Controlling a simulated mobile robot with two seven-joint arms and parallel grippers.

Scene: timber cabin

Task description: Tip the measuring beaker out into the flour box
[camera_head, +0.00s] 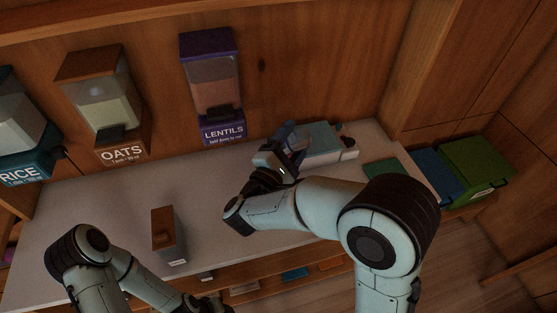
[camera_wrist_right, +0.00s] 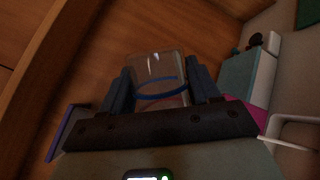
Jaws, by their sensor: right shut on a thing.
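My right gripper (camera_wrist_right: 160,92) is shut on the measuring beaker (camera_wrist_right: 158,68), a clear vessel with blue rings that shows between the two dark fingers in the wrist view. I cannot tell how full it is. In the head view the right gripper (camera_head: 283,152) is over the back right of the counter, and the beaker is largely hidden there. A box with a brown top (camera_head: 163,223) and a small unreadable label stands on the counter at the left; I cannot tell whether it is the flour box. My left gripper (camera_head: 213,303) is low at the bottom edge, mostly hidden.
Wall dispensers marked RICE (camera_head: 22,125), OATS (camera_head: 122,153) and LENTILS (camera_head: 223,133) hang behind the counter (camera_head: 95,220). A pale teal item (camera_head: 325,137) lies beyond the right gripper. Green (camera_head: 475,165) and blue (camera_head: 432,170) boxes stand at the right. The counter's middle is clear.

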